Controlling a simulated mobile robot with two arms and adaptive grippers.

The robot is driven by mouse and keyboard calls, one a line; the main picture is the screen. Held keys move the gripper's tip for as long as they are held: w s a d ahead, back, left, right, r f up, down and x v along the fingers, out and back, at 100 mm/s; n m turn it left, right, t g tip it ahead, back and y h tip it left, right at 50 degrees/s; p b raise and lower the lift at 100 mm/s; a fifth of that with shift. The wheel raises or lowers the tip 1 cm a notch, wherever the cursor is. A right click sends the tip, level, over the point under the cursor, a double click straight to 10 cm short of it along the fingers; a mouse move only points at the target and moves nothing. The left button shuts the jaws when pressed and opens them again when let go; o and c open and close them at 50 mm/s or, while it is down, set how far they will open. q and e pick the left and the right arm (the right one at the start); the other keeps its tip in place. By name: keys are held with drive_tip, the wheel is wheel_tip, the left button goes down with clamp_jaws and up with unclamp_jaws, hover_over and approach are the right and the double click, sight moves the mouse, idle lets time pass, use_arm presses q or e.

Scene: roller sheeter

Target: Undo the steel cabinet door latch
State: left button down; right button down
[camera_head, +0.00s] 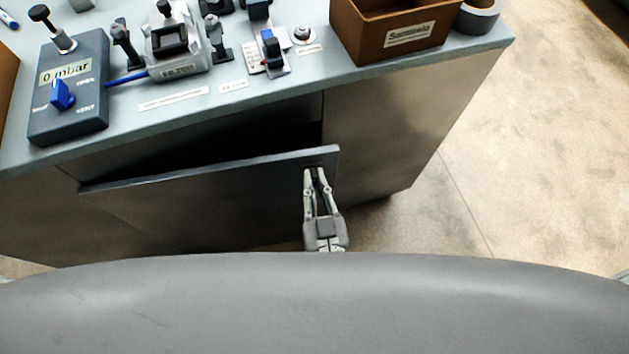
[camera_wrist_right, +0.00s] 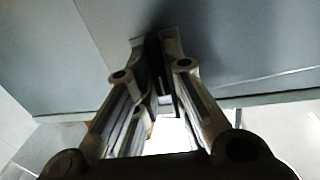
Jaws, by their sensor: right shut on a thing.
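The steel cabinet door (camera_head: 210,200) stands partly open below the bench top, with a dark gap between its top edge and the cabinet body (camera_head: 370,140). My right gripper (camera_head: 316,172) is at the door's upper right corner, its fingers closed together on the latch there. The latch itself is mostly hidden by the fingertips. In the right wrist view the fingertips (camera_wrist_right: 158,45) meet around a dark narrow piece against the grey door panel (camera_wrist_right: 240,45). My left gripper is not in view.
The bench top (camera_head: 215,100) carries a valve box marked 0 mbar (camera_head: 70,90), a small device (camera_head: 178,50), a blue switch (camera_head: 270,50), a brown box (camera_head: 395,30) and a tape roll (camera_head: 478,15). The floor (camera_head: 540,150) on the right is clear.

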drive_tip(key=m+p, duration=0.1)
drive_tip(key=m, duration=0.3)
drive_tip(key=shift+d+r, duration=0.1)
drive_tip(key=m+p, duration=0.1)
drive_tip(key=m, duration=0.3)
drive_tip(key=shift+d, duration=0.1)
drive_tip(key=m, duration=0.5)
drive_tip(key=shift+f, duration=0.3)
drive_tip(key=shift+d+m+b, duration=0.1)
drive_tip(key=shift+m+b, duration=0.6)
drive_tip(key=shift+m, duration=1.5)
drive_tip(key=c, duration=1.5)
unclamp_jaws()
drive_tip(key=s+d, duration=0.2)
drive_tip(key=s, duration=0.9)
drive_tip(key=shift+s, duration=0.4)
